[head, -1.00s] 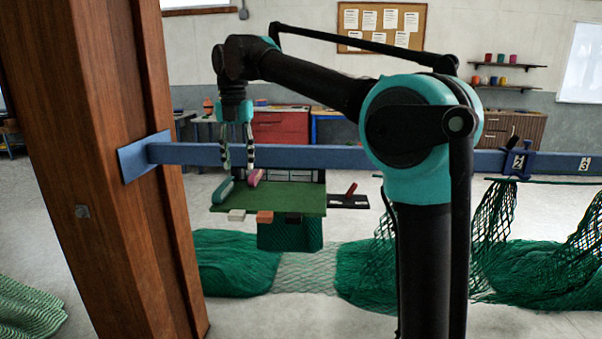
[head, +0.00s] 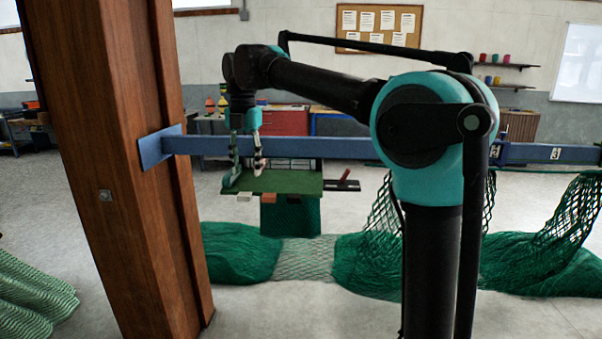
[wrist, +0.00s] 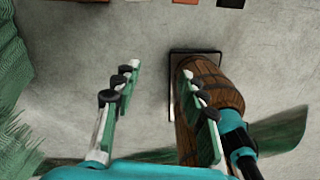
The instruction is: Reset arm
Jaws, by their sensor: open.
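My gripper (head: 246,172) hangs from the end of my arm at the left of the head view, its fingers pointing down. It shows in front of the blue beam (head: 310,147) and over the back left of a green board (head: 285,183). In the wrist view my gripper (wrist: 160,75) has its two fingers well apart, with bare floor between them and nothing held. Whether the fingers touch the beam or board cannot be told.
A brown wooden post (head: 110,150) stands at the left, with the beam fixed to it. Green nets (head: 240,252) lie on the floor below the board. A tool with a red handle (head: 343,181) is at the board's right. A brown wooden shape (wrist: 210,88) is close beside the right finger.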

